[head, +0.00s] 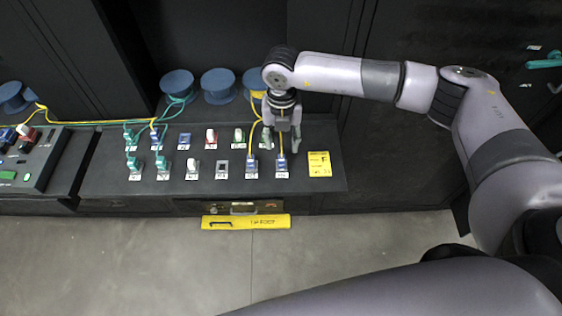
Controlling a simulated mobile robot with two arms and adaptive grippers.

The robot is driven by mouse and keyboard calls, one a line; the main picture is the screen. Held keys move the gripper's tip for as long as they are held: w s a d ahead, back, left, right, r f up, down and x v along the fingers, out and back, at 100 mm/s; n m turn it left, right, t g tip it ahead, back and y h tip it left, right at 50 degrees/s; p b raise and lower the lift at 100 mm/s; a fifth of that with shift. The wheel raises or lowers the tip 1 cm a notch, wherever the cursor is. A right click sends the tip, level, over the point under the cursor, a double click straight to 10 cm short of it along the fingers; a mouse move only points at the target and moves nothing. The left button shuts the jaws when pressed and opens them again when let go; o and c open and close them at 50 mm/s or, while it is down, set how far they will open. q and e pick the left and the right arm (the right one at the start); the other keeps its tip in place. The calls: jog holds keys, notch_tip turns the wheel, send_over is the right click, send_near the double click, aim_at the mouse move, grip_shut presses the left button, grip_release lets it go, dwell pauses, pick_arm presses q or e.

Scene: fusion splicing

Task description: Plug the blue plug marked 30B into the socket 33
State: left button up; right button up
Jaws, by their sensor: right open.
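Two blue plugs with yellow cables sit in the front row of the dark panel (330,178), one plug (282,163) at the right end and one plug (252,163) left of it. A third blue plug (156,138) with a yellow cable is in the back row. The labels are too small to read, so I cannot tell which plug is 30B or which socket is 33. A grey socket (222,168) in the front row looks empty. My right gripper (282,146) points down, open, just above and behind the right-end blue plug. My left gripper is out of view.
Green, white and red plugs fill other sockets. Blue spools (219,84) stand behind the panel. A yellow label plate (320,164) is at its right end. A control box (30,160) stands at far left. A yellow strip (246,222) runs along the front.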

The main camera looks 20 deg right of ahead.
aim_at(281, 158)
notch_tip(281, 158, down, 7)
jog(key=b, duration=0.4)
jog(key=shift+f+b, duration=0.15)
jog(key=shift+b, duration=0.2)
jog(key=shift+f+b, duration=0.6)
jog(key=shift+f, duration=0.05)
jog(key=shift+r, duration=0.1)
jog(key=shift+b, duration=0.3)
jog(key=shift+c, duration=0.2)
grip_shut()
dwell(0.4)
dwell(0.5)
